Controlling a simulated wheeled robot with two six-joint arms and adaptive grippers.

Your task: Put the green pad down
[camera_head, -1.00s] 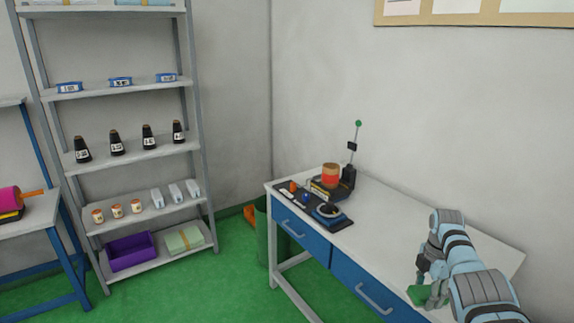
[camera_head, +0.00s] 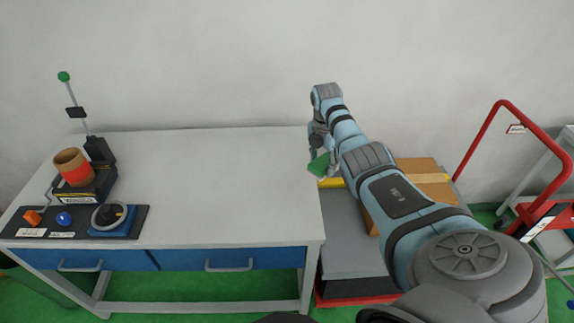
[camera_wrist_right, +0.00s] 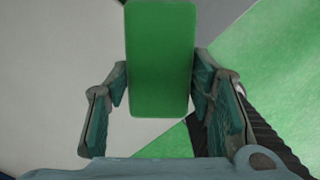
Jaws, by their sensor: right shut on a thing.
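The green pad (camera_head: 319,164) is a small flat rectangle at the end of my right arm in the head view. My right gripper (camera_head: 322,156) is shut on it, at the right end of the white-topped table (camera_head: 220,190). In the right wrist view the pad (camera_wrist_right: 160,60) sits upright in the picture between the two fingers of the gripper (camera_wrist_right: 160,88). I cannot tell how high it is above the table's level. My left gripper is not in view.
The tabletop's middle and right are clear. At its left stand a black control panel (camera_head: 40,212) and a device with an orange-banded roll (camera_head: 73,168). Right of the table are a cardboard box (camera_head: 420,185) on a grey stack (camera_head: 350,235) and a red trolley handle (camera_head: 505,115).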

